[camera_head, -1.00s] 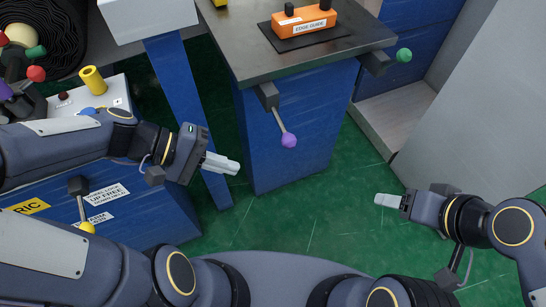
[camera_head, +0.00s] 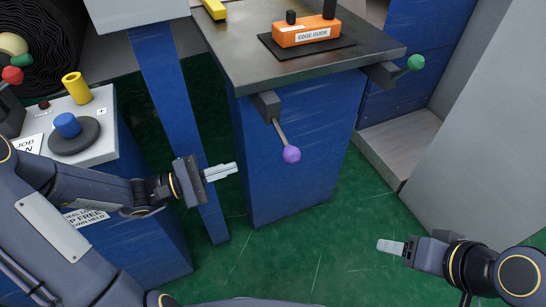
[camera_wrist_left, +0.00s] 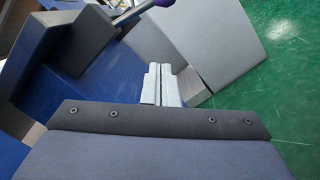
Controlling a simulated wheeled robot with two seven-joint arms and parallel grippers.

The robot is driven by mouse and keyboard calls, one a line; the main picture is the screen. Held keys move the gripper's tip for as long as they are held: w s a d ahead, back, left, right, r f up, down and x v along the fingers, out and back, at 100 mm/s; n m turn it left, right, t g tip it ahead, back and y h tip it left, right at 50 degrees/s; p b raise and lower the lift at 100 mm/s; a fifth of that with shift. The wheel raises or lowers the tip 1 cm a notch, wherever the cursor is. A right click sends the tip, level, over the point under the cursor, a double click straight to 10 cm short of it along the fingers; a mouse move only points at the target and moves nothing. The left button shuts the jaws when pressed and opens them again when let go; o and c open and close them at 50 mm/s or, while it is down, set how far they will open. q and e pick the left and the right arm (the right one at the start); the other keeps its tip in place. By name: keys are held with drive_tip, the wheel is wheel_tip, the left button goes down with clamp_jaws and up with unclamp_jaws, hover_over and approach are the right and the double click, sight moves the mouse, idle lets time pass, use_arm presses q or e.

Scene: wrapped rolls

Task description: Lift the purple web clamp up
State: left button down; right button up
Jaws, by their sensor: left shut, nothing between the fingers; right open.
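The purple web clamp is a ball knob (camera_head: 291,154) on a thin metal lever that hangs down from a dark bracket on the front of the blue cabinet. Its lever also shows at the top edge of the left wrist view (camera_wrist_left: 130,14), where the knob is mostly cut off. My left gripper (camera_head: 236,168) is shut and empty, to the left of the purple knob and slightly lower in the picture, apart from it. Its closed fingers show in the left wrist view (camera_wrist_left: 162,84). My right gripper (camera_head: 379,245) is open, to the lower right of the knob and away from it.
A green knob (camera_head: 416,62) sits on another lever at the table's right. An orange edge guide (camera_head: 305,32) stands on the dark tabletop (camera_head: 240,68). A control box with a blue knob (camera_head: 67,124) and yellow knob (camera_head: 76,88) is at left. Green floor is open between my grippers.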

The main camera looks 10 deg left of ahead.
sight(283, 139)
use_arm(q)
drive_tip(key=w+d+r+b, duration=0.2)
drive_tip(key=d+r, duration=0.1)
drive_tip(key=d, duration=0.8)
drive_tip(key=shift+r, duration=0.25)
use_arm(e)
drive_tip(key=shift+f, duration=1.25)
